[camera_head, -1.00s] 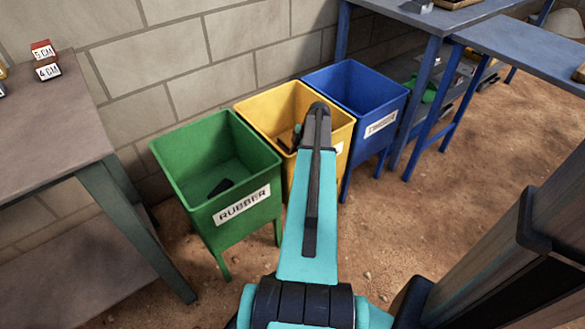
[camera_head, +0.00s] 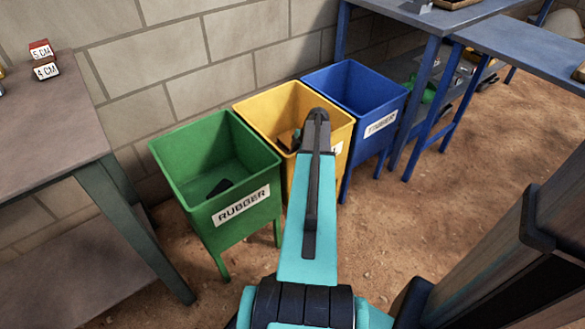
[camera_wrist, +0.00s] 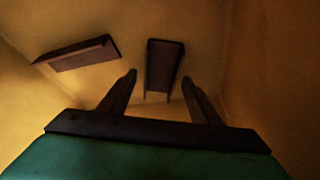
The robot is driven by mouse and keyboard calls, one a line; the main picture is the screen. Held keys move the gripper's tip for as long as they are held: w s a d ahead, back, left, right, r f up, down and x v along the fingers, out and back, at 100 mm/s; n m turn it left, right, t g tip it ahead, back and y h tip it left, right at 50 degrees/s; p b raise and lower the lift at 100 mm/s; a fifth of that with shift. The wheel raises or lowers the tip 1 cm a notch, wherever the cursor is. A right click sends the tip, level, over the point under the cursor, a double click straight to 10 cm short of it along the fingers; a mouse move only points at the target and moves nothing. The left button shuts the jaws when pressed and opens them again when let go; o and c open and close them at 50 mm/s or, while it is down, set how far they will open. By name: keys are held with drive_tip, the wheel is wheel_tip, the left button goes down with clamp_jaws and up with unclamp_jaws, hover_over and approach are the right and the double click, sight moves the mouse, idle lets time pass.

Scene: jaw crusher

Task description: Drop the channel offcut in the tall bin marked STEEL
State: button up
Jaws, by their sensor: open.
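The yellow bin (camera_head: 283,103) stands between the green and blue bins. My arm hides most of its label, so I cannot read it. My gripper (camera_wrist: 160,78) is inside the yellow bin, fingers pointing in, open with a gap between the tips. A dark channel offcut (camera_wrist: 165,65) lies just beyond the fingertips, roughly in line with the gap; neither finger grips it. I cannot tell whether it rests on the bin floor. A second dark channel-like piece (camera_wrist: 77,53) lies to its left. In the head view, dark pieces (camera_head: 287,138) show partly inside the bin, and my arm hides the gripper.
The green bin (camera_head: 180,160) marked RUBBER holds a dark piece. The blue bin (camera_head: 345,75) stands to the right, its label hard to read. A table (camera_head: 50,130) stands at left and a blue bench (camera_head: 510,45) at right. The wall is close behind the bins.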

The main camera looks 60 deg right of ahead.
drive_tip(key=shift+r, duration=0.15)
drive_tip(key=p+v, duration=0.3)
drive_tip(key=v, duration=0.9)
drive_tip(key=shift+p, duration=0.3)
idle(0.4)
